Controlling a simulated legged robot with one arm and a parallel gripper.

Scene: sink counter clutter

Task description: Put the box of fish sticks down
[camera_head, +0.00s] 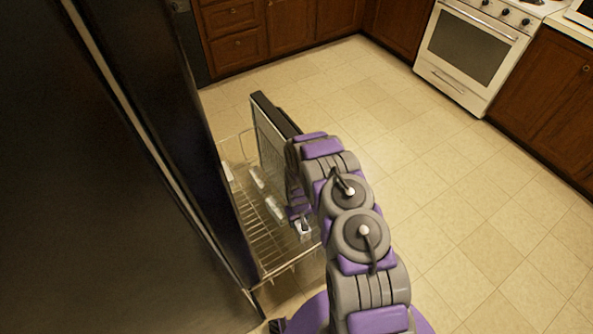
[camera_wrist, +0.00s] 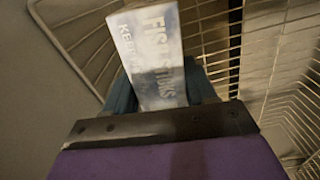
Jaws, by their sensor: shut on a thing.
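The box of fish sticks (camera_wrist: 150,45) is a pale, greyish box with "FISH STICKS" printed on it. It shows in the wrist view between the two teal fingers of my gripper (camera_wrist: 158,82), which is shut on it. Wire rack bars show behind and beside the box there. Whether the box touches the rack, I cannot tell. In the head view my gripper is low beside the arm, over the wire rack (camera_head: 270,232), and the arm hides much of it. I cannot make out the box clearly in that view.
A tall dark fridge (camera_head: 95,190) fills the left. An upright dark-edged panel (camera_head: 268,140) stands between the rack and my arm. A white oven (camera_head: 470,48) and wooden cabinets (camera_head: 235,35) are at the back. The tiled floor (camera_head: 470,210) on the right is clear.

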